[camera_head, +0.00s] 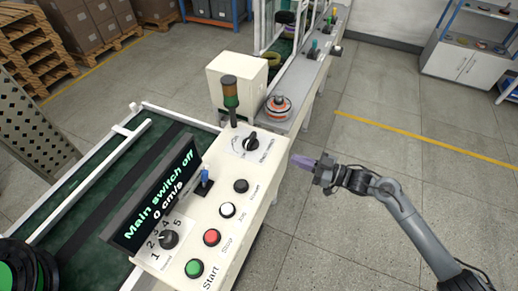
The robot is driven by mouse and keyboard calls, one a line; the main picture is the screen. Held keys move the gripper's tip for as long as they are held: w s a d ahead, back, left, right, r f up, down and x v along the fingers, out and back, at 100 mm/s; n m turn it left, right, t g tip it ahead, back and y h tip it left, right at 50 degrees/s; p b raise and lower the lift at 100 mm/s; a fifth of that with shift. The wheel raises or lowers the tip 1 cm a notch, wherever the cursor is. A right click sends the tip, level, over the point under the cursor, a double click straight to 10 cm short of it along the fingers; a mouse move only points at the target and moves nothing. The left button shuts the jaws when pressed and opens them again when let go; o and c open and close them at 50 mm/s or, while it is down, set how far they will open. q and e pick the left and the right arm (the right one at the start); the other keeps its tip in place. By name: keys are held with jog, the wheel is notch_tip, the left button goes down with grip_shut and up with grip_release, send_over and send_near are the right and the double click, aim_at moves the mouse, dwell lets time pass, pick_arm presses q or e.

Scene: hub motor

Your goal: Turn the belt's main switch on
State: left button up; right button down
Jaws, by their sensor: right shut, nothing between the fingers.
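The main switch (251,139) is a black rotary knob on a white plate at the far end of the white control panel (222,190). The display (158,200) on the panel reads "Main switch off" and "0 cm/s". My right gripper (303,161) is shut and empty. It is to the right of the panel, apart from the knob, with its fingers pointing left toward the panel. My left gripper is not in view.
The panel also carries a green start button (194,268), a red button (212,237), a speed knob (168,239) and a blue-tipped lever (205,176). A signal lamp (230,94) stands left of the main switch.

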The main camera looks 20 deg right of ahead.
jog(key=shift+s, duration=0.1)
jog(key=shift+a, duration=0.1)
jog(key=b, duration=0.2)
send_near(250, 144)
jog(key=x, duration=0.6)
jog(key=shift+w+a+f, duration=0.2)
jog(key=shift+w, duration=0.2)
jog(key=shift+p, duration=0.3)
